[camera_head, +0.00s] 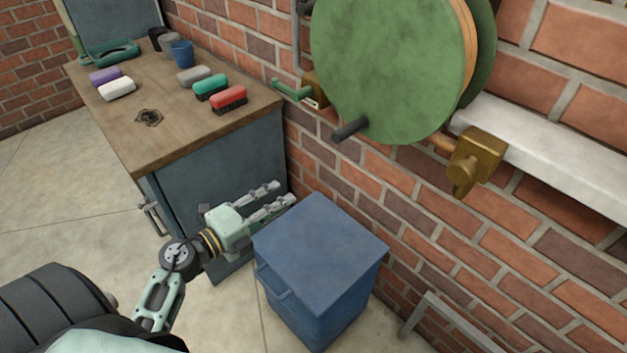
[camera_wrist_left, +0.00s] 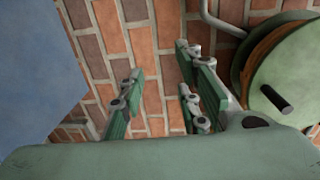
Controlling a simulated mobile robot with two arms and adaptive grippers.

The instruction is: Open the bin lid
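The blue bin (camera_head: 325,305) stands on the floor beside the brick wall in the head view. Its flat square lid (camera_head: 320,240) is closed, and a bar handle (camera_head: 274,284) shows on its front left side. My left gripper (camera_head: 286,192) is just beyond the lid's left corner, between the bin and the cabinet, with its fingers pointing toward the wall. In the left wrist view its fingers (camera_wrist_left: 160,97) are apart with nothing between them. A flat blue surface fills that view's upper left; I cannot tell for sure whether it is the lid. My right gripper is not in view.
A blue-grey cabinet (camera_head: 215,170) with a wooden top (camera_head: 150,120) stands left of the bin, carrying brushes and cups. A large green roll (camera_head: 385,70) with a dark peg hangs on the wall above the bin. A grey metal frame (camera_head: 440,310) is right of the bin.

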